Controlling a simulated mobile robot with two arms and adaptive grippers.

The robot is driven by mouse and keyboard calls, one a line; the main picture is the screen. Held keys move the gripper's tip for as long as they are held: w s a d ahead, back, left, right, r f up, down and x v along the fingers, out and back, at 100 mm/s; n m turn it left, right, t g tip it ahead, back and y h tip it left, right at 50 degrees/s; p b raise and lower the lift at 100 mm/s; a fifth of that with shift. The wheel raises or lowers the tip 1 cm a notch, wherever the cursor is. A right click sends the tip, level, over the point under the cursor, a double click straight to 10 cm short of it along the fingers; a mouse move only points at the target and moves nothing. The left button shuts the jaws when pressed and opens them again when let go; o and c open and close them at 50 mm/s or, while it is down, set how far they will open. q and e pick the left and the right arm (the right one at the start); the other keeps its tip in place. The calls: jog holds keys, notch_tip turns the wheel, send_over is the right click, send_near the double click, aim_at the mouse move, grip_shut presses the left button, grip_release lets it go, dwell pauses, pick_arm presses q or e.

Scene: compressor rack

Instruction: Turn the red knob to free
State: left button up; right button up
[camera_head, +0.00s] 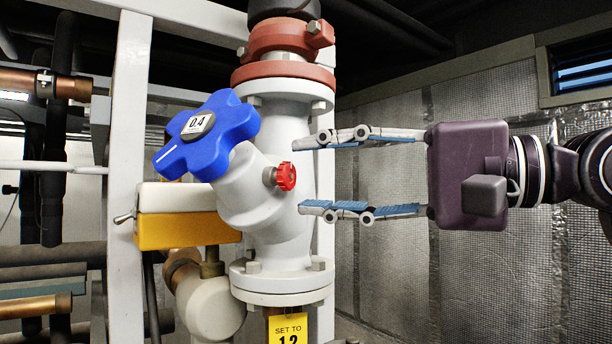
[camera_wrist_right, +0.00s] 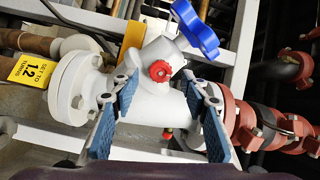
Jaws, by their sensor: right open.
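The small red knob (camera_head: 286,176) sticks out from the side of the white valve body (camera_head: 270,215), below and right of the large blue handwheel (camera_head: 208,135). In the right wrist view the red knob (camera_wrist_right: 160,71) shows near the middle, above and between the fingers. My right gripper (camera_head: 314,174) comes in from the right in the head view, with its fingers spread wide, one above and one below the knob's height. It is open and empty; the fingers appear just right of the knob, and contact is not visible. My left gripper is not in view.
A yellow and white box (camera_head: 188,230) sits left of the valve. A yellow "SET TO" tag (camera_head: 289,329) hangs below the lower flange. White frame posts (camera_head: 123,170) and pipes fill the left. The space right of the valve holds only my arm.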

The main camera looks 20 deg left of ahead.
jog(key=s+d, duration=0.1)
jog(key=d, duration=0.9)
jog(key=shift+s, duration=0.35)
jog(key=shift+a, duration=0.1)
